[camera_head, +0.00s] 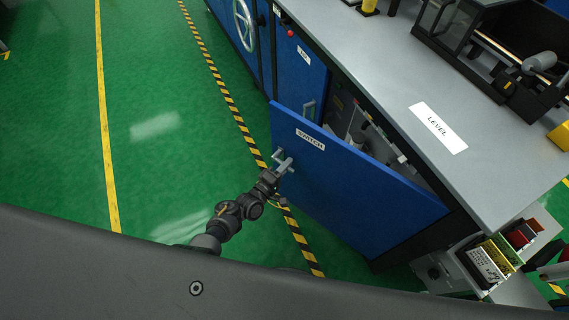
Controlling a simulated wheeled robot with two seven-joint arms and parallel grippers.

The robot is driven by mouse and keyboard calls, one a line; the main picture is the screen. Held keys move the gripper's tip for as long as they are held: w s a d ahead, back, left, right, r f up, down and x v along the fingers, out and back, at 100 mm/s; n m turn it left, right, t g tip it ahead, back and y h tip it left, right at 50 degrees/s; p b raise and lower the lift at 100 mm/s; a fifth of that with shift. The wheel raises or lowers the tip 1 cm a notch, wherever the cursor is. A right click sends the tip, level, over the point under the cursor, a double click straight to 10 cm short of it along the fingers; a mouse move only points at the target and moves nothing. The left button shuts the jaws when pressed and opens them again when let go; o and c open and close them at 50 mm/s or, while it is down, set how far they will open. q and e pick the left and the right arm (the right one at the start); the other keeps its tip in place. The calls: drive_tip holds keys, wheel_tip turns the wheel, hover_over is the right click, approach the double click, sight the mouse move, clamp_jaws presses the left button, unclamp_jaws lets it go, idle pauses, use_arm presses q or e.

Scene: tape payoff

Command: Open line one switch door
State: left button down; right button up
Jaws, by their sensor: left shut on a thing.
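The blue switch door (345,185) with a white SWITCH label stands partly open from the cabinet, swung out at its left side. The dark opening behind it shows some equipment. My left gripper (281,164) is at the door's handle (280,156), near the free left edge, and is shut on it. The handle is largely covered by the gripper. My right gripper is not clearly seen; only a part of what may be an arm shows at the right edge.
The grey worktop (400,85) with a LEVEL label lies above the opening. Another blue door (298,68) with a handle is farther left, near a handwheel (244,25). Coloured items (490,262) sit low at the right. Green floor with yellow and striped lines is clear at left.

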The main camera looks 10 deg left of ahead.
use_arm(q)
drive_tip(key=c, duration=1.4)
unclamp_jaws()
drive_tip(key=p+v, duration=0.1)
drive_tip(key=v, duration=1)
